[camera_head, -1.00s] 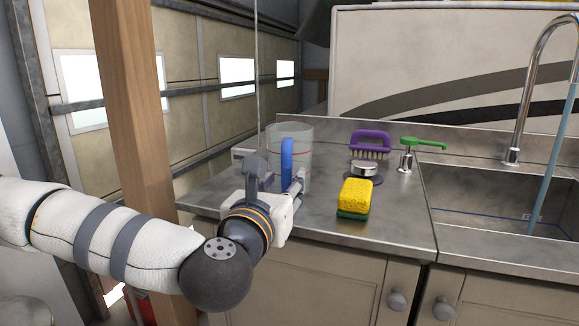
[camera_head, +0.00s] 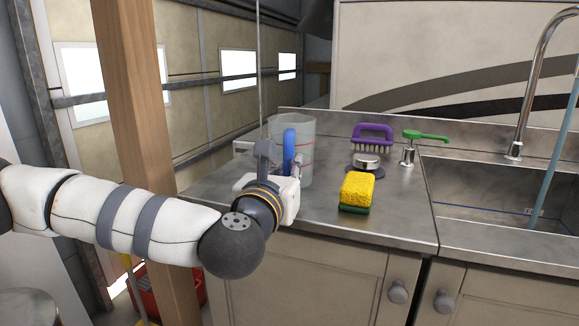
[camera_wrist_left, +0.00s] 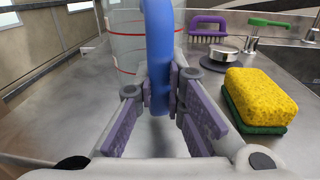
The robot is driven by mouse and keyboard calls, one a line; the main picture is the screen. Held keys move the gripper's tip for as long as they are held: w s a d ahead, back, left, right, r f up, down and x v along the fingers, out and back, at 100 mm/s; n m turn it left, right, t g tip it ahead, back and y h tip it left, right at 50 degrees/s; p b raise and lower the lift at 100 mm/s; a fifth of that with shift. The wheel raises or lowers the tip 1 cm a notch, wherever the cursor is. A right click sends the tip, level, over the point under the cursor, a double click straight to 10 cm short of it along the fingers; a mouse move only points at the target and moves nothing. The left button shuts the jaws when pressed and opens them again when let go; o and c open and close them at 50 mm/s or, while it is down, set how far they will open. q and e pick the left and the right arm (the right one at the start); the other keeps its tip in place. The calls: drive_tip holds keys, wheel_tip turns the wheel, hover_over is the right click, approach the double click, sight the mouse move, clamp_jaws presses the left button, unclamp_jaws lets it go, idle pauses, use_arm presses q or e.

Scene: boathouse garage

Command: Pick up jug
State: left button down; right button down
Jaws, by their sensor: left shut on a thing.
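The jug (camera_head: 306,152) is a clear container with red lines and a blue handle (camera_head: 288,150). It is upright at the left part of the metal counter. In the left wrist view the blue handle (camera_wrist_left: 158,50) stands between the finger pads, with the jug's clear body (camera_wrist_left: 126,52) behind it. My left gripper (camera_wrist_left: 160,92) is shut on the handle, and its pads press on both sides. In the head view my left gripper (camera_head: 282,172) partly covers the handle and the jug's lower part. I cannot tell whether the base touches the counter. My right gripper is not in view.
A yellow and green sponge (camera_head: 357,190) lies right of the jug. Behind it are a purple brush (camera_head: 372,134), a round metal piece (camera_head: 367,161) and a green-topped soap pump (camera_head: 408,152). The sink (camera_head: 490,190) and faucet (camera_head: 521,115) are at right. A wooden post (camera_head: 140,120) stands left.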

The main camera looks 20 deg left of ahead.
sight(289, 149)
use_arm(q)
drive_tip(key=r, duration=0.4)
drive_tip(key=shift+s+d, duration=0.15)
drive_tip(key=shift+s, duration=0.05)
drive_tip(key=s+d+r+p, duration=0.1)
drive_tip(key=s+d+r, duration=0.2)
drive_tip(key=s, duration=0.3)
drive_tip(key=s+d+r+p, duration=0.1)
drive_tip(key=s+d+r, duration=0.2)
drive_tip(key=s+r, duration=0.2)
drive_tip(key=shift+s+d+r, duration=0.3)
drive_tip(key=shift+s+r, duration=0.05)
drive_tip(key=shift+s, duration=0.05)
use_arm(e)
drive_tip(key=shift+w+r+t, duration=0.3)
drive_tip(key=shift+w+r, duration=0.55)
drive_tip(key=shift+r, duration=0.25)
